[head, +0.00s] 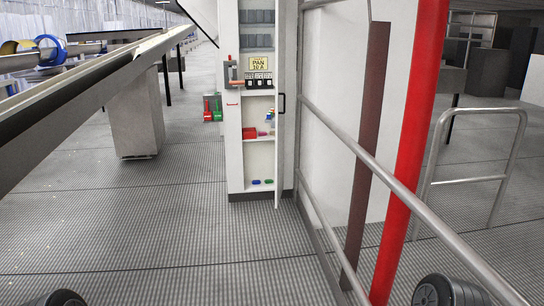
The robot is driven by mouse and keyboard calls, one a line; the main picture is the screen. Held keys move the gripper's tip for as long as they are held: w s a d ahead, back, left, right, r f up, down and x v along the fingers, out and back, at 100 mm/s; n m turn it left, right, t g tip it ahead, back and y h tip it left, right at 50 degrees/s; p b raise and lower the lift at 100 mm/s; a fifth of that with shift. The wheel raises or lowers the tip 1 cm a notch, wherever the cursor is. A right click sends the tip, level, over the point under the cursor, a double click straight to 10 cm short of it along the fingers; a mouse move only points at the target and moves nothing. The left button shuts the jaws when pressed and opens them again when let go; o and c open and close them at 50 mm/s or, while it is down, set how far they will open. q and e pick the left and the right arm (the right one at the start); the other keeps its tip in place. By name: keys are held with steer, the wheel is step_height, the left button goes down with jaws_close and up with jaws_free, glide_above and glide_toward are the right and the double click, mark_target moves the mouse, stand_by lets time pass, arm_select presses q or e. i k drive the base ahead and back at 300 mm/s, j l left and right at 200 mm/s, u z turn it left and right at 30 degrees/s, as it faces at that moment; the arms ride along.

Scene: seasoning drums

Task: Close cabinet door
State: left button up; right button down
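The white cabinet (235,150) stands upright in the middle of the head view, some way ahead of me. Its door (289,160) is open, swung out towards me on the right side and seen nearly edge-on. A black handle (284,103) shows on the door. Neither of my grippers is in view; only dark rounded parts of my own arms show at the bottom corners.
A metal railing (365,145) and a red post (410,150) stand close on the right, beside the door. A conveyor-like beam (90,82) runs along the left over a grey pillar (136,120). The ribbed floor (150,230) before the cabinet is clear.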

mark_target(277, 121)
steer(key=i+z, duration=0.15)
steer(key=i, duration=2.4)
steer(key=i+u, duration=0.2)
steer(key=i, duration=0.35)
steer(key=i+l+u, duration=0.2)
steer(key=i, duration=0.35)
steer(key=i+l+u, duration=0.2)
steer(key=i, duration=0.35)
steer(key=i+l+u, duration=0.2)
steer(key=i+l, duration=0.2)
steer(key=i, duration=0.1)
